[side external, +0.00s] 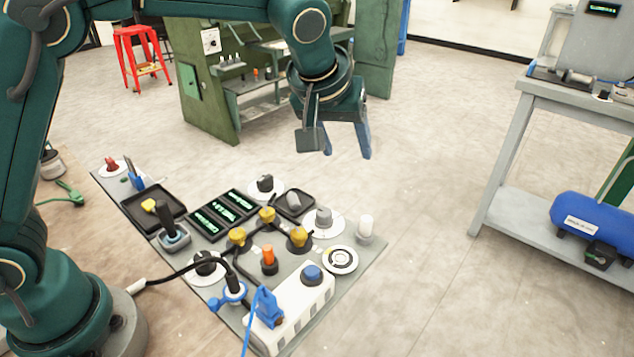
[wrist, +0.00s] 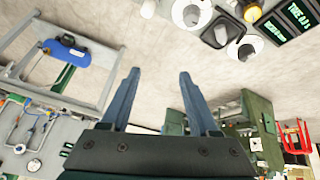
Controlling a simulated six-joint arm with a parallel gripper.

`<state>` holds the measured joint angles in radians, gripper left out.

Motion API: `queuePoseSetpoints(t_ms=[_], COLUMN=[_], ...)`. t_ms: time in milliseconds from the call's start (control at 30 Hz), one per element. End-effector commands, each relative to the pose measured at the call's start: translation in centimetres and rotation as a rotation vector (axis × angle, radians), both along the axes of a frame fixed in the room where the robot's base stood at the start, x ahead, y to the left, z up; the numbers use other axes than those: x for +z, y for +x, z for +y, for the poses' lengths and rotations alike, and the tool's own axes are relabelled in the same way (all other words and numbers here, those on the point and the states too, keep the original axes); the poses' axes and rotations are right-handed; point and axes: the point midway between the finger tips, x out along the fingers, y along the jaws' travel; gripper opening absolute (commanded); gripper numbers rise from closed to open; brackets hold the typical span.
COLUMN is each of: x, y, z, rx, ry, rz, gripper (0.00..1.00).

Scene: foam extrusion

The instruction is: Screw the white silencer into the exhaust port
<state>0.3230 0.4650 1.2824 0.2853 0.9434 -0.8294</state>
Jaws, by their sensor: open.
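The white silencer (side external: 365,226) looks like the small white upright cylinder at the right corner of the grey panel. A white cylinder, likely the same one, shows at the top edge of the wrist view (wrist: 148,8). My gripper (side external: 347,153) is open and empty, well above and behind the panel. Its two blue fingers (wrist: 159,73) are apart with nothing between them. I cannot tell for certain which fitting is the exhaust port. A white disc with a dark ring (side external: 340,260) lies just in front of the cylinder.
The panel carries a grey knob (side external: 323,218), several yellow fittings (side external: 298,237), an orange fitting (side external: 269,261), a blue button (side external: 311,273) and a blue clip (side external: 267,308) with cables. A workbench (side external: 520,98) stands at right, a green machine (side external: 208,95) behind. Air around my gripper is clear.

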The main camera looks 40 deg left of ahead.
Motion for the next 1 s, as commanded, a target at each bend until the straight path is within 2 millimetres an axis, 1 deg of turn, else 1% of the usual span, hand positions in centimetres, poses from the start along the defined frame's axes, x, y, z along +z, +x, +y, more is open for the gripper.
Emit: queuePoseSetpoints(t_ms=[33, 100, 200, 300, 467, 700, 800, 1000], x=[-1.8, -3.8, -6.3, -8.3, -10.0, -12.7, -13.5, -14.0], y=[0.6, 1.0, 1.0, 0.5, 0.2, 1.3, 1.6, 1.9], z=[-1.1, -2.2, -3.5, -4.2, -4.6, -4.3, -4.2, -4.2], rx=[-0.016, -0.037, -0.07, -0.091, -0.107, -0.106, -0.106, -0.107], ry=[0.013, 0.029, 0.051, 0.067, 0.078, 0.077, 0.077, 0.076], rz=[0.023, 0.047, 0.086, 0.124, 0.148, 0.148, 0.148, 0.146], gripper=[0.61, 0.61, 0.61, 0.61, 0.61, 0.61, 0.61, 0.61])
